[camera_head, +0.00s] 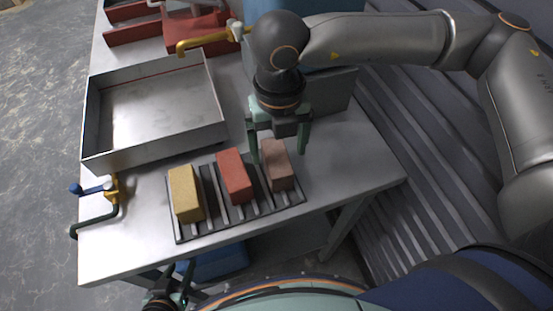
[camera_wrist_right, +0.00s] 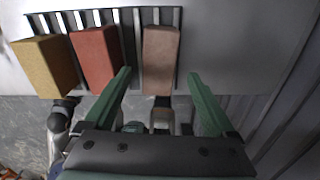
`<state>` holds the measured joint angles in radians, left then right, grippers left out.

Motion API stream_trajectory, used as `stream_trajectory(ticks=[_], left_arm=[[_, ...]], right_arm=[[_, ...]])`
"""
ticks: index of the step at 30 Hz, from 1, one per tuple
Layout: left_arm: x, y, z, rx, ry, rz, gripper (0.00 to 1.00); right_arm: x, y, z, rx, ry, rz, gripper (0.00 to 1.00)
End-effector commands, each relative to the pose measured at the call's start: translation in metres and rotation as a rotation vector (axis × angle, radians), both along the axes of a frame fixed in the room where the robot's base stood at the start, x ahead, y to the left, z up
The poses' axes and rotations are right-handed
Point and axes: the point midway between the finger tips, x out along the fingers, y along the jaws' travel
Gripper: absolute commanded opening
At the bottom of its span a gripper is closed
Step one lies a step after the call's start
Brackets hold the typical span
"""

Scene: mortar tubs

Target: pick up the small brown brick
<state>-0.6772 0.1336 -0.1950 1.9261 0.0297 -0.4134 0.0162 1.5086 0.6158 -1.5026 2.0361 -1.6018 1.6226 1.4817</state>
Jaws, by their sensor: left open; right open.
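The small brown brick (camera_head: 278,167) lies at the right end of a dark slatted rack (camera_head: 244,219) on the metal table. In the right wrist view the brown brick (camera_wrist_right: 160,60) shows ahead, roughly centred between the fingers. My right gripper (camera_head: 279,147) is open and empty, pointing down over the far end of the brown brick. Its green fingers (camera_wrist_right: 159,76) are spread to either side, apart from the brick as far as I can tell. My left gripper (camera_head: 167,298) is low at the bottom edge, below the table's front edge, dark and partly cut off.
A red brick (camera_head: 234,176) and a yellow brick (camera_head: 184,193) sit on the rack to the left. A metal tray (camera_head: 155,151) stands behind them. A grey-blue tub (camera_head: 335,91) is behind my right gripper. Table right of the rack is clear.

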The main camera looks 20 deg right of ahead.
Motion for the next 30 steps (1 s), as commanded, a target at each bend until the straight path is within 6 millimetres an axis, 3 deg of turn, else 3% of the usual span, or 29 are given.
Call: stream_trajectory(ticks=[5, 13, 22, 30], left_arm=[[0.0, 0.001, 0.001, 0.001, 0.0, 0.001, 0.5], [0.002, 0.005, 0.007, 0.005, -0.013, 0.009, 0.5], [0.002, 0.005, 0.006, 0.006, -0.011, 0.009, 0.5], [0.001, 0.005, 0.005, 0.005, -0.008, 0.009, 0.5]], right_arm=[[0.001, 0.0, -0.013, -0.001, 0.002, 0.0, 0.9], [0.006, 0.001, -0.051, -0.001, 0.003, 0.0, 0.9], [0.006, 0.001, -0.058, 0.0, 0.0, 0.0, 0.9], [0.006, 0.001, -0.057, 0.0, 0.0, 0.0, 0.62]])
